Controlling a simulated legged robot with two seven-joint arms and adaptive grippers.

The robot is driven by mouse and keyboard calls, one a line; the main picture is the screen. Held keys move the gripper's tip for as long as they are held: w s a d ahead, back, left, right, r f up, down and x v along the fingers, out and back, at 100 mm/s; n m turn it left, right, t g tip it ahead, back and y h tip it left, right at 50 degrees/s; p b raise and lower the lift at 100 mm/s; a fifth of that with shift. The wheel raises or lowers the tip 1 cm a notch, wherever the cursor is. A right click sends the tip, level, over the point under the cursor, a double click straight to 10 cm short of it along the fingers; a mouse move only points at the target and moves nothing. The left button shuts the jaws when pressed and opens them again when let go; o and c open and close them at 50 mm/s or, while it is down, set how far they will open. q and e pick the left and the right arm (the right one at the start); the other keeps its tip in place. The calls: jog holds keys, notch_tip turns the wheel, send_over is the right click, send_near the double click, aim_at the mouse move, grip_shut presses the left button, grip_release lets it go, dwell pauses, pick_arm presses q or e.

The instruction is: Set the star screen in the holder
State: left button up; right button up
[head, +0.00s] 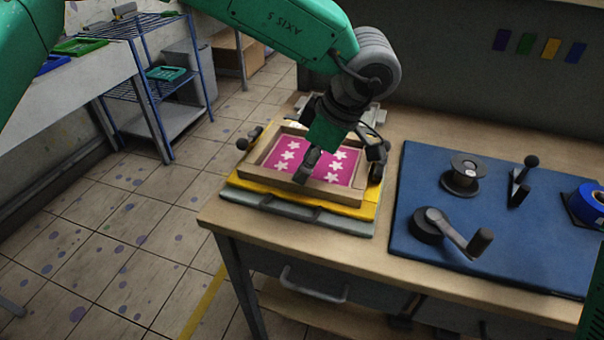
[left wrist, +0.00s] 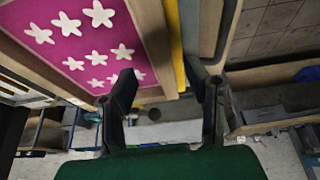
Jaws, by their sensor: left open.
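The star screen (head: 270,150) is a wooden frame around a pink mesh with several white stars. It lies flat over the yellow plate (head: 290,200) and grey base of the holder (head: 345,224); whether it is fully seated I cannot tell. My left gripper (head: 342,168) is over the screen's right part with its fingers apart. In the left wrist view, the frame's wooden edge (left wrist: 155,45) runs between the open fingers (left wrist: 160,82), one on the mesh side and one outside. Contact is unclear. My arm hides the screen's back right. My right gripper is out of view.
A black-knobbed clamp (head: 249,138) stands left of the screen. To the right, a blue mat (head: 430,255) holds a crank (head: 455,235), a spool (head: 463,176), a black-knobbed lever (head: 522,180) and blue tape (head: 588,204). A blue wire rack (head: 150,85) stands at left.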

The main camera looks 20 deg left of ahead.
pick_arm(q)
jog(key=v, duration=0.8)
jog(key=shift+r+p, duration=0.25)
jog(key=shift+p, duration=0.15)
jog(key=shift+d, duration=0.1)
